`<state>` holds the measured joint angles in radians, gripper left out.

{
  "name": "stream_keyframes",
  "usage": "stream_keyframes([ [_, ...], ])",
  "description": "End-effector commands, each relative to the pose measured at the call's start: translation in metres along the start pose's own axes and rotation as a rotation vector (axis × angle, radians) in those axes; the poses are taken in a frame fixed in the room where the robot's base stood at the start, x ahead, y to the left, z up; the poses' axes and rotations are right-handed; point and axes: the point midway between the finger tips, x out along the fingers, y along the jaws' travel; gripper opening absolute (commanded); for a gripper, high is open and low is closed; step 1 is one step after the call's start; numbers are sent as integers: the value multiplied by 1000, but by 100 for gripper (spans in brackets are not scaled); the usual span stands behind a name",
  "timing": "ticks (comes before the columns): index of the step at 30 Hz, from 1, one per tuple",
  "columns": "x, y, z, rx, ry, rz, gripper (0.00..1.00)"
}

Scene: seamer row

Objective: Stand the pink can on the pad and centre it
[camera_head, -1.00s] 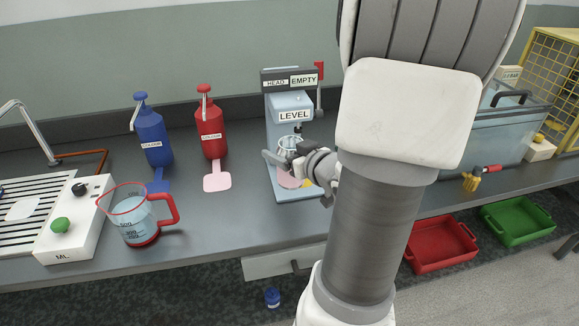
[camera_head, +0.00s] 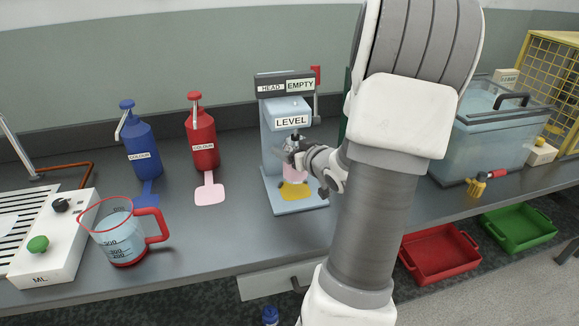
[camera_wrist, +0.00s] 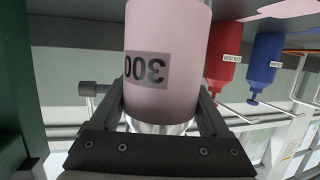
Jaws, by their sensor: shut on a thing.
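The pink can (camera_wrist: 165,55) fills the middle of the wrist view, with an upside-down "300" label and a silver end near my jaws. My gripper (camera_wrist: 161,100) is shut on it, a finger on each side. In the head view the can (camera_head: 297,174) hangs upright below my gripper (camera_head: 297,151), under the LEVEL head. The yellow pad (camera_head: 293,191) lies on the station's pale blue base, just below and in front of the can. Whether the can touches the pad is unclear, and its bottom end is cut off in the wrist view.
The station (camera_head: 283,110) has a back column and a LEVEL head close to my gripper. Red (camera_head: 202,140) and blue (camera_head: 143,148) bottles and a measuring jug (camera_head: 118,242) stand left. A water tank (camera_head: 490,135) stands right.

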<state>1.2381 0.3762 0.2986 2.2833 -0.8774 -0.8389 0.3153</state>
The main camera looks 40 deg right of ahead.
Motion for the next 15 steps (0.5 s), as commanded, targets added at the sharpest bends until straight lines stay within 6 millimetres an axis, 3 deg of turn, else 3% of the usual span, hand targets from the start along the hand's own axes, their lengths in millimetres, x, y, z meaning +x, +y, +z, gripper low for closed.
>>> stream_keyframes([
  [5,8,0,8,0,1,0,5],
  [12,18,0,40,2,1,0,5],
  [15,18,0,39,0,3,1,5],
])
